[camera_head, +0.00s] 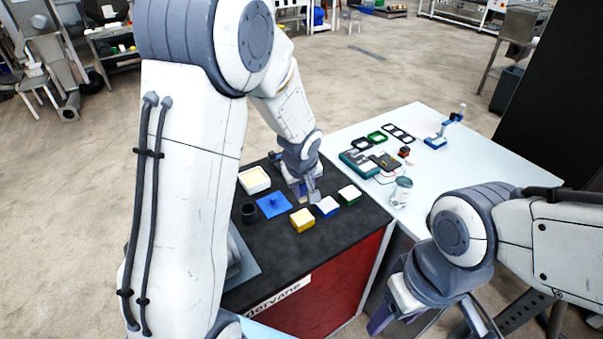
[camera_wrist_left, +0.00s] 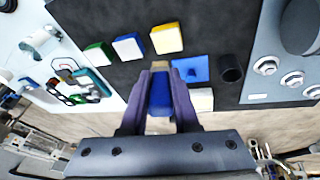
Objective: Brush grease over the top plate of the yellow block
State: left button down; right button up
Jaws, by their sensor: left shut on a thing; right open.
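The yellow block (camera_head: 302,220) with a pale top plate sits on the dark bench top, at the front of a row of blocks. It also shows in the left wrist view (camera_wrist_left: 167,38). My left gripper (camera_head: 304,193) is just behind it, shut on a blue-handled brush (camera_wrist_left: 160,92). The brush's tan tip points toward the yellow block in the wrist view; whether they touch I cannot tell. The brush is mostly hidden in the head view. My right gripper (camera_head: 430,318) is open and empty, low at the right, away from the bench.
Beside the yellow block stand a blue block (camera_head: 327,207) and a green block (camera_head: 349,195). A blue knobbed plate (camera_head: 274,205), a black cup (camera_head: 249,213) and a cream tray (camera_head: 254,180) lie left. The pale table (camera_head: 440,165) holds tools and a glass jar (camera_head: 401,192).

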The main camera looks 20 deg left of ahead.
aim_at(301, 202)
pick_arm(q)
jog(key=shift+w+a+r+n+y+p, duration=0.15)
jog(key=shift+w+r+n+p, duration=0.1)
jog(key=shift+w+r+n, duration=0.2)
jog(key=shift+w+a+r+n+y+p, duration=0.1)
jog(key=shift+w+r+n+y+p, duration=0.1)
jog(key=shift+w+r+n, duration=0.2)
notch_tip(301, 202, down, 8)
jog(key=b, duration=0.5)
jog(key=shift+r, duration=0.1)
jog(key=shift+s+a, duration=0.1)
jog(key=shift+a, duration=0.15)
jog(key=shift+s+d+f+p, duration=0.2)
jog(key=shift+d+f+p, duration=0.1)
jog(key=shift+d, duration=0.1)
jog(key=shift+w+a+r, duration=0.15)
jog(key=shift+a, duration=0.35)
jog(key=r, duration=0.1)
jog(key=r+p, duration=0.2)
jog(key=r, duration=0.1)
jog(key=shift+w+d+r, duration=0.1)
jog(key=shift+w+d, duration=0.1)
jog(key=shift+d, duration=0.2)
jog(key=shift+s+r+p, duration=0.1)
jog(key=shift+r+p, duration=1.45)
jog(key=shift+r, duration=0.4)
pick_arm(e)
notch_tip(301, 202, up, 2)
jog(key=shift+r, duration=0.1)
